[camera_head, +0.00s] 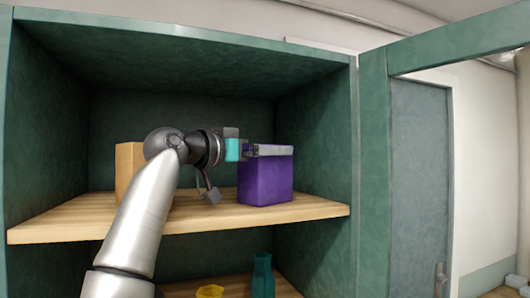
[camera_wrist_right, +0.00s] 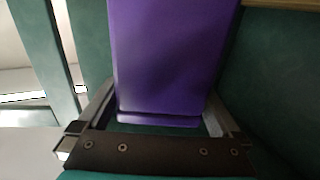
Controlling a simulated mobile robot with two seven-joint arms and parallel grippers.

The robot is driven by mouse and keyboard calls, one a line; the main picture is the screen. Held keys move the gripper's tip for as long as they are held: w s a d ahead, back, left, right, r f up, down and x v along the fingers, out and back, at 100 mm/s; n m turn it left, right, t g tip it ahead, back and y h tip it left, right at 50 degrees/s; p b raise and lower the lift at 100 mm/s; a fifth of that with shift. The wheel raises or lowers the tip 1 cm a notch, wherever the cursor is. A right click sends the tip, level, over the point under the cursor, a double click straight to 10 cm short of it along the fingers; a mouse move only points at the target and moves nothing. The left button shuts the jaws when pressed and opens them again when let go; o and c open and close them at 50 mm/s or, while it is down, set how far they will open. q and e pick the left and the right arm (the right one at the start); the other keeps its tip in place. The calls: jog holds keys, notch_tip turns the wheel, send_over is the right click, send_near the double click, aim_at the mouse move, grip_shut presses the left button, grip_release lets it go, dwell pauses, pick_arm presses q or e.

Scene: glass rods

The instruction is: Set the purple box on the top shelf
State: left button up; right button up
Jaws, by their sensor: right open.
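The purple box (camera_head: 265,182) stands upright on the upper wooden shelf (camera_head: 320,207) of the green cabinet, right of the middle. Its base appears to rest on the board. My right gripper (camera_head: 267,150) is at the top of the box, its arm reaching in from the lower left. In the right wrist view the purple box (camera_wrist_right: 170,60) sits between the two fingers of the right gripper (camera_wrist_right: 162,105). The jaws are open, with a finger on each side of the box. My left gripper is in neither view.
An orange-tan box (camera_head: 128,168) stands left on the same shelf, partly behind my arm. Below are a teal vase (camera_head: 262,275) and a yellow item (camera_head: 210,291). The green side wall (camera_head: 320,130) is close to the right. An open door frame (camera_head: 375,170) lies further right.

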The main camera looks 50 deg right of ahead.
jog(key=w+a+b, duration=0.1)
jog(key=a+b, duration=0.1)
jog(key=a, duration=0.5)
jog(key=shift+a, duration=0.25)
